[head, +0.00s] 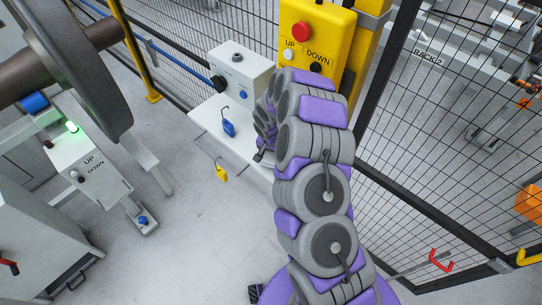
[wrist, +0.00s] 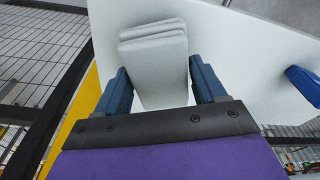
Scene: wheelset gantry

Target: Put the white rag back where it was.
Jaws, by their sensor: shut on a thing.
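The white rag (wrist: 156,58) is a folded, layered pad in the wrist view. It lies between the two blue fingers of my gripper (wrist: 162,88), which is shut on it. Behind it is the white surface of a shelf (wrist: 240,50); I cannot tell whether the rag touches it. In the head view my gripper (head: 261,155) is low beside the right part of the white shelf (head: 205,122), mostly hidden by my arm. The rag is not visible there.
A grey-white box (head: 240,68) stands at the shelf's back. A yellow control box (head: 316,40) and mesh fence (head: 430,130) are close by.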

